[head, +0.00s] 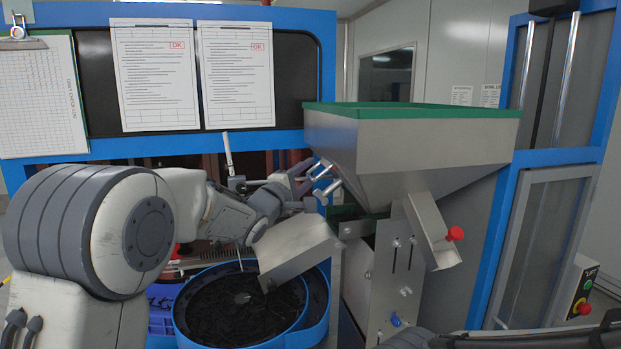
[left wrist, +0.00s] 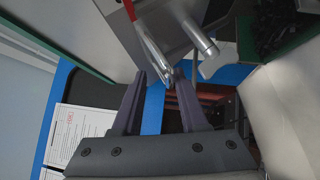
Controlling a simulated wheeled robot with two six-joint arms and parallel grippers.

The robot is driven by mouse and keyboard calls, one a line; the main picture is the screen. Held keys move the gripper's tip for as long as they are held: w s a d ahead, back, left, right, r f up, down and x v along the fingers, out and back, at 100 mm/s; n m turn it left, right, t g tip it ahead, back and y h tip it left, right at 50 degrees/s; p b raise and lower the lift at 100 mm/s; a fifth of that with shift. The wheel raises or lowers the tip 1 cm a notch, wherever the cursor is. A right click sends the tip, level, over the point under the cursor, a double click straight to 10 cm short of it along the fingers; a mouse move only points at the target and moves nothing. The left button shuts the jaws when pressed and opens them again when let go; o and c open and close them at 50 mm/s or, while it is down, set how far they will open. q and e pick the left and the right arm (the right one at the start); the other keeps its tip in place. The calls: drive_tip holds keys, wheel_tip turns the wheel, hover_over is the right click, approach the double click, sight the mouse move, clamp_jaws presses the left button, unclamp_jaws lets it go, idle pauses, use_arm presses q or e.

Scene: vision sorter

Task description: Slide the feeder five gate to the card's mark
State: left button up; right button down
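The hopper feeder (head: 410,140) is a grey steel funnel with a green rim. Two short silver rods (head: 327,180) stick out from its left side. My left gripper (head: 302,176) is beside these rods. In the left wrist view its two dark fingers (left wrist: 160,76) stand apart, and the end of a silver rod with a red part (left wrist: 150,45) shows at the gap between the tips. I cannot tell whether they touch. Two printed cards with red OK stamps, a left one (head: 155,80) and a right one (head: 236,85), hang on the blue cabinet. No feeder number is readable.
A blue round bowl (head: 320,315) with dark parts stands below a tilted steel chute (head: 295,248). A side chute (head: 432,230) carries a red knob (head: 455,233). A clipboard (head: 45,95) hangs at left. A dark part of my right arm shows at bottom right.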

use_arm(q)
drive_tip(key=shift+s+d+f, duration=0.1)
drive_tip(key=shift+f, duration=0.2)
drive_tip(key=shift+s+f+b, duration=0.1)
drive_tip(key=shift+s+b, duration=0.1)
drive_tip(key=shift+b, duration=0.1)
drive_tip(key=b+v, duration=0.4)
drive_tip(key=v, duration=0.6)
